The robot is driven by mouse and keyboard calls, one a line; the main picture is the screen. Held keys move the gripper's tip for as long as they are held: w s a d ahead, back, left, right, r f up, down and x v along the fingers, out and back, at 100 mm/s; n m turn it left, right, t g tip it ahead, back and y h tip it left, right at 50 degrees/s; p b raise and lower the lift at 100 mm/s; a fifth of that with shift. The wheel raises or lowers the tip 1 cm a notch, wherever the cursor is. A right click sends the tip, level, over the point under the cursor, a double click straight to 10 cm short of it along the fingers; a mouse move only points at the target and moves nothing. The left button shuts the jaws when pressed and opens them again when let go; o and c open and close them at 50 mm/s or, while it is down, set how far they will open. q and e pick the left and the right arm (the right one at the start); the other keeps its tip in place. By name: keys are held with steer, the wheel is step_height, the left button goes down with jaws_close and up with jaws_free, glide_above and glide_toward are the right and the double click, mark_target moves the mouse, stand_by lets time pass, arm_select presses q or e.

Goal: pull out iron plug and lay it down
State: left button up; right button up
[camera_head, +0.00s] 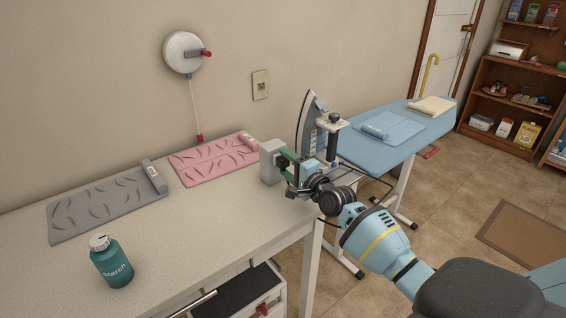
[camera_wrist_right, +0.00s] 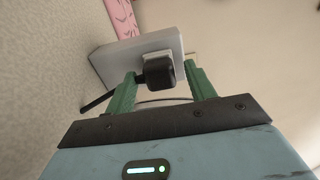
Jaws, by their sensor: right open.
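The black plug (camera_wrist_right: 158,73) sits against the pale grey socket box (camera_wrist_right: 108,66) in the right wrist view, with a dark cord running off to the left. The socket box (camera_head: 271,162) stands at the right end of the table in the head view, where my gripper largely hides the plug. My right gripper (camera_head: 288,162) is beside the box. Its green fingers (camera_wrist_right: 161,70) are open, one on each side of the plug; contact is not clear. The iron (camera_head: 307,118) stands upright behind the gripper, at the ironing board's near end. My left gripper is not in view.
The table (camera_head: 190,250) has a grey mat (camera_head: 100,206), a pink mat (camera_head: 212,160) and a starch bottle (camera_head: 112,264). The table's front middle is clear. The blue ironing board (camera_head: 372,152) bears folded cloths. A wall reel (camera_head: 183,53) hangs above the table.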

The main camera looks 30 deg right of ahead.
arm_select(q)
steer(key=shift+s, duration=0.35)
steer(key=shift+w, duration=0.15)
